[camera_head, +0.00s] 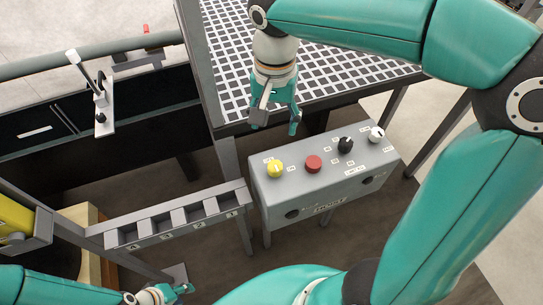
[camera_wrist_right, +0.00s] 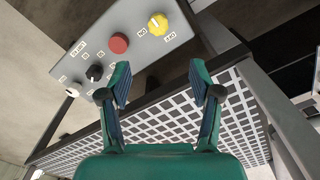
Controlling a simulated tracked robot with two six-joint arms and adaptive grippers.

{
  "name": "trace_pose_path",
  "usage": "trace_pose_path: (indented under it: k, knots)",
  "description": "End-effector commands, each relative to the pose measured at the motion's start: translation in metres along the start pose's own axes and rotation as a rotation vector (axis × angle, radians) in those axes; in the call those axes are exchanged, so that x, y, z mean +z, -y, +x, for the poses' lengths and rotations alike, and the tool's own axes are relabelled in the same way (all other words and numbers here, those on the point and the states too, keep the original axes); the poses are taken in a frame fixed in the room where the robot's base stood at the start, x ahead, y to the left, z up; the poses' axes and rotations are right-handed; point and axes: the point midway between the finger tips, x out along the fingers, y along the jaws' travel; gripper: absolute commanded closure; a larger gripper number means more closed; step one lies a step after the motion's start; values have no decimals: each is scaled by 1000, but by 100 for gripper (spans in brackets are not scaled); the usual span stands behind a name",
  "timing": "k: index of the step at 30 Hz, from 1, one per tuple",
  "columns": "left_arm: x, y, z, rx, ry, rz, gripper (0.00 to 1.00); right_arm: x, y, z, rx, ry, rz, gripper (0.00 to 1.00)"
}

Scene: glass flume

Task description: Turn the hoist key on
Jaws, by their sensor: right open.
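A grey control box (camera_head: 335,186) stands below the grid deck. On its top are a yellow knob (camera_head: 275,169), a red button (camera_head: 313,163), a black knob (camera_head: 345,145) and a white knob (camera_head: 376,134). In the right wrist view, the yellow knob (camera_wrist_right: 157,25) has ON and OFF labels beside it; I cannot tell which its mark points to. My right gripper (camera_head: 276,122) is open and empty. It hangs above the box's back edge, apart from the yellow knob; the right wrist view also shows it (camera_wrist_right: 160,85). My left gripper (camera_head: 175,292) is partly seen at the bottom left.
A grid deck (camera_head: 232,65) lies behind the box. A labelled rack of open slots (camera_head: 175,225) stands left of it. A white lever (camera_head: 101,95) stands on the dark flume wall. My right arm crosses the right side.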

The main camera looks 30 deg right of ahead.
Motion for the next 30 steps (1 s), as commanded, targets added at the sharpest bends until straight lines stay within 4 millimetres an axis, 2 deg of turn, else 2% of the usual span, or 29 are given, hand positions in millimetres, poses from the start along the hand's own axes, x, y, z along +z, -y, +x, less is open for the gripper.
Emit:
trace_pose_path:
  k: [5,15,21,25,30]
  knots:
    - [0,1,2,0,1,0,60,0,-4,27,4,3,8,36]
    - [0,2,5,0,0,0,60,-1,-5,100,5,4,11,36]
    - [0,2,6,0,0,0,60,-1,-5,137,3,4,12,36]
    - [0,2,6,0,0,0,60,-1,-5,152,2,1,12,36]
    - [0,2,6,0,0,0,60,-1,-5,160,0,1,12,36]
